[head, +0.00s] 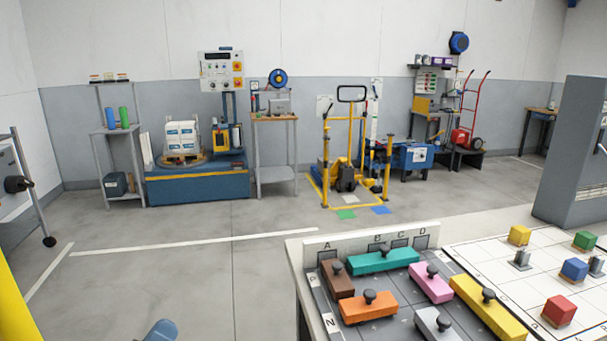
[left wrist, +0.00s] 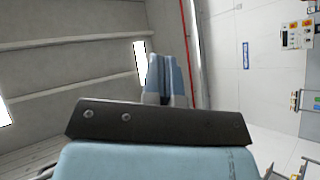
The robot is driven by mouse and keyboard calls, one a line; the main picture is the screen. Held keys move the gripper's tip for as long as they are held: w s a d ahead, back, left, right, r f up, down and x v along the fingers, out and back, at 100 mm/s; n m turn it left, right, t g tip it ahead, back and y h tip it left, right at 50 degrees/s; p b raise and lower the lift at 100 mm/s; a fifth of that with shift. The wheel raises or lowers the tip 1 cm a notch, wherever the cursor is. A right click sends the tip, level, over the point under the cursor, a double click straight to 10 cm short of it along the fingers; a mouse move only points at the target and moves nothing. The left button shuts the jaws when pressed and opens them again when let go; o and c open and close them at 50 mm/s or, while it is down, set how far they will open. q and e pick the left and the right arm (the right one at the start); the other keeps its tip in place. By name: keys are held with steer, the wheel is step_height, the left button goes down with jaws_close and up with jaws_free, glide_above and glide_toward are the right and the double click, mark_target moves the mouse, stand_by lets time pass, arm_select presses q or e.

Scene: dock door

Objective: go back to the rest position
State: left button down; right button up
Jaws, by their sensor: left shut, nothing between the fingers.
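My left gripper (head: 161,331) shows only as a small blue tip at the bottom edge of the head view, left of the table and apart from it. In the left wrist view its blue fingers (left wrist: 165,78) are together, with nothing between them. Behind them that view shows the ceiling and a white wall, so the hand points upward. My right gripper is in neither view.
A table at the lower right carries a grey board (head: 378,329) with coloured knobbed blocks and a white grid (head: 480,252) with cubes. A grey cabinet (head: 575,150) stands at the right. A yellow post (head: 12,305) is at lower left. Open floor (head: 180,275) lies ahead.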

arm_select(q)
steer(key=s+a+f+m+g+y, duration=0.1)
steer(key=s+f+m+g+y, duration=0.2)
steer(key=s+f, duration=0.45)
steer(key=s+a+f+m+g+y, duration=0.15)
steer(key=s+f+g+y, duration=0.25)
steer(key=f, duration=0.6)
steer(key=s+a+f+m+g+y, duration=0.1)
steer(key=s+f+m+g+y, duration=0.3)
steer(key=f, duration=0.4)
steer(key=d+r+n+t, duration=0.2)
steer(key=d+n+t, duration=0.1)
steer(key=d+n, duration=0.5)
step_height(320, 180, up, 17)
steer(key=s+m+g+p, duration=0.1)
steer(key=p, duration=2.6)
steer(key=shift+a+y, duration=0.3)
steer(key=shift+y, duration=0.1)
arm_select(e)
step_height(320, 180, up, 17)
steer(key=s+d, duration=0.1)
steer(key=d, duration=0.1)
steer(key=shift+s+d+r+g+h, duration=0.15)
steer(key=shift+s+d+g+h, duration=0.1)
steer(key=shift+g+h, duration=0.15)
